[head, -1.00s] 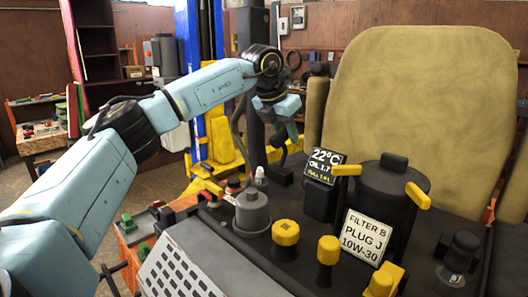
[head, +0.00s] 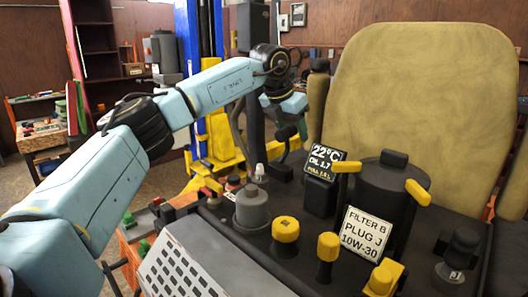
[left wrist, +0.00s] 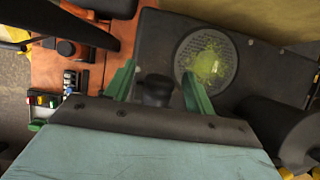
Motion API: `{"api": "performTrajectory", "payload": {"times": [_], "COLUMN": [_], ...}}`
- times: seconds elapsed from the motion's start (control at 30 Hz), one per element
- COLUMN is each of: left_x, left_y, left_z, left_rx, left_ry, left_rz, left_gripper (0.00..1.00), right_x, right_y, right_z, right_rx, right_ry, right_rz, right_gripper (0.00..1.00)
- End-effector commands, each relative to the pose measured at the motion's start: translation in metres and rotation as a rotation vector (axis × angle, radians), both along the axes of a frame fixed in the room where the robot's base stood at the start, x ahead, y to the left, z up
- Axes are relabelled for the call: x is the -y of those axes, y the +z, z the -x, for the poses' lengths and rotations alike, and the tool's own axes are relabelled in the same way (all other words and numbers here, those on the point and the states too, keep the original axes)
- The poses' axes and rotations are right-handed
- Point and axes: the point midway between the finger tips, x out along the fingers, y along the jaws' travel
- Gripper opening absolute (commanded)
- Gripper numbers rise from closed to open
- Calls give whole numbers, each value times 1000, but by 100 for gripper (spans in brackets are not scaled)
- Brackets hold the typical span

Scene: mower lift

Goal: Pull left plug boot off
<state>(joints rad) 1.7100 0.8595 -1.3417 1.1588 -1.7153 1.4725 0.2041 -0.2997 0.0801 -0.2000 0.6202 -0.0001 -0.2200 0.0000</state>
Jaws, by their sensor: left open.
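My left gripper (head: 291,130) hangs over the back of the machine deck, left of the seat, with its fingers partly hidden by its own wrist. In the left wrist view the two green fingers of the left gripper (left wrist: 158,72) are apart. A dark rounded piece (left wrist: 156,91), which looks like the plug boot, shows between them; I cannot tell whether either finger touches it. In the head view a dark rounded piece (head: 287,132) shows at the fingers, beside a black curved cable (head: 238,125). My right gripper is out of view.
On the deck stand a grey cylinder (head: 252,209), yellow-capped posts (head: 285,230), a black canister (head: 386,190) and a lettered sign (head: 363,236). A tan seat (head: 420,95) rises behind.

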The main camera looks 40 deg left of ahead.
Motion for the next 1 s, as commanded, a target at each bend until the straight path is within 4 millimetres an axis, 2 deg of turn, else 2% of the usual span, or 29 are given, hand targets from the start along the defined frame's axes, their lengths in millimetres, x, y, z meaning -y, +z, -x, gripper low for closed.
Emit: {"api": "performTrajectory", "payload": {"times": [0.37, 1.0], "left_x": [0, 0], "left_y": [3, 65], "left_z": [0, 0], "left_rx": [1, 1], "left_ry": [0, 1], "left_rz": [0, 1], "left_gripper": [55, 55], "right_x": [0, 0], "right_y": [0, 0], "right_z": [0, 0], "right_rx": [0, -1], "right_ry": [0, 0], "right_rz": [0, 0], "right_gripper": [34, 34]}}
